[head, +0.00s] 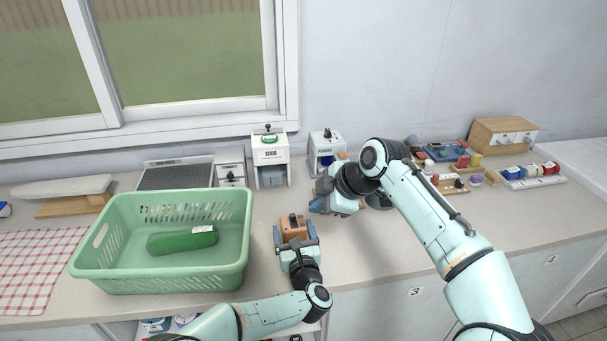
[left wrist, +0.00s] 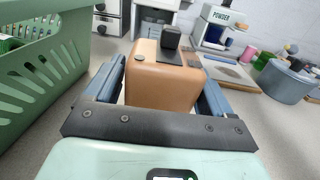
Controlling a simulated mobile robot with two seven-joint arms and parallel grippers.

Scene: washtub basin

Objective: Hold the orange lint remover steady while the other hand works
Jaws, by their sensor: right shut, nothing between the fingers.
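The orange lint remover (head: 293,226) is a boxy orange-brown block with a dark knob on top. It stands on the counter just right of the green basket. My left gripper (head: 295,238) has its blue fingers on both sides of it, close against its sides; the left wrist view shows the block (left wrist: 162,82) between the fingers (left wrist: 160,95). My right gripper (head: 316,206) is shut and empty, beyond and to the right of the lint remover, in front of the powder dispenser (head: 325,142). My right wrist hides part of the counter there.
The green basket (head: 100,283) with a green item (head: 182,240) inside stands close on the left. White dispensers (head: 269,152) stand along the wall. Small colourful items and a wooden drawer box (head: 490,133) are at the back right. The front right counter is clear beneath my right arm.

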